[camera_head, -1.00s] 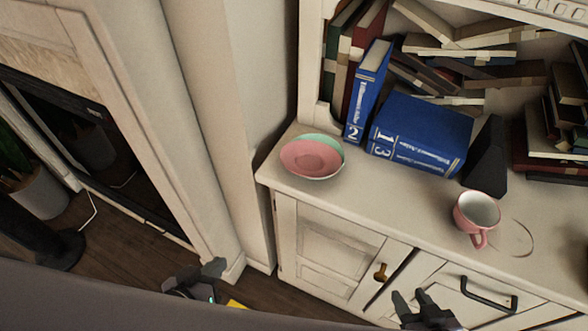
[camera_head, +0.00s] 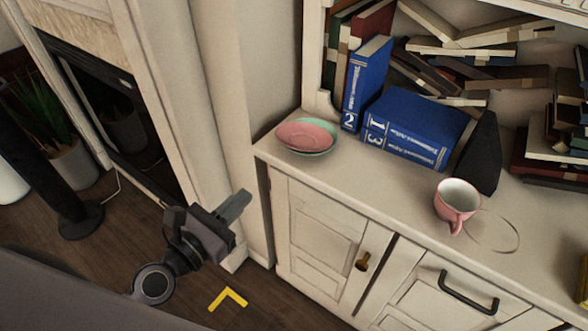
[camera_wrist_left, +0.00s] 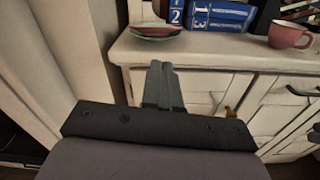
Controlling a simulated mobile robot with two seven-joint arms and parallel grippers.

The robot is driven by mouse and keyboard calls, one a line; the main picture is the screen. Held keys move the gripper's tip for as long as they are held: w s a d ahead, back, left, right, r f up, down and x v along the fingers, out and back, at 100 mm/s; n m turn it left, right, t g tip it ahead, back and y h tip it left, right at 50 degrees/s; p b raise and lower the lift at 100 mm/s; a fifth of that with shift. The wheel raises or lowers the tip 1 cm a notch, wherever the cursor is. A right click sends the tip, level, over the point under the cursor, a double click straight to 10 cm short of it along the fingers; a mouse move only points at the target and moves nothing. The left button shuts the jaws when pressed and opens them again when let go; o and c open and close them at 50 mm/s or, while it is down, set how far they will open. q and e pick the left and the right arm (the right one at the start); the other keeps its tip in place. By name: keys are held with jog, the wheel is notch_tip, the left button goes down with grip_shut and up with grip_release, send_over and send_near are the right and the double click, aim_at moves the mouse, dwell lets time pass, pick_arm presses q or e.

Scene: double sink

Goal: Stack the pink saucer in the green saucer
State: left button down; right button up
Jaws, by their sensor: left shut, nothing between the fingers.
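The pink saucer (camera_head: 303,134) lies on top of the green saucer (camera_head: 331,140) at the left end of the cabinet top. Its left edge reaches past the green one, and it looks slightly tilted. Both also show at the top of the left wrist view, the pink saucer (camera_wrist_left: 156,29) above the green saucer (camera_wrist_left: 158,38). My left gripper (camera_head: 240,203) is shut and empty, in front of the cabinet's left side and below the saucers. In the left wrist view its fingers (camera_wrist_left: 161,70) are together, apart from the saucers.
A pink cup (camera_head: 456,204) stands to the right on the cabinet top (camera_head: 375,205), by a thin ring. The front middle of the top is clear.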

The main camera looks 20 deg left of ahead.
pick_arm(q)
jog(key=n, duration=0.2)
jog(key=p, duration=0.2)
send_near(293, 147)
jog(key=x, duration=0.5)
jog(key=shift+x, duration=0.85)
jog(key=shift+f, duration=0.15)
jog(key=shift+w, duration=0.1)
jog(key=shift+b+x, duration=0.55)
jog(key=shift+x, duration=1.1)
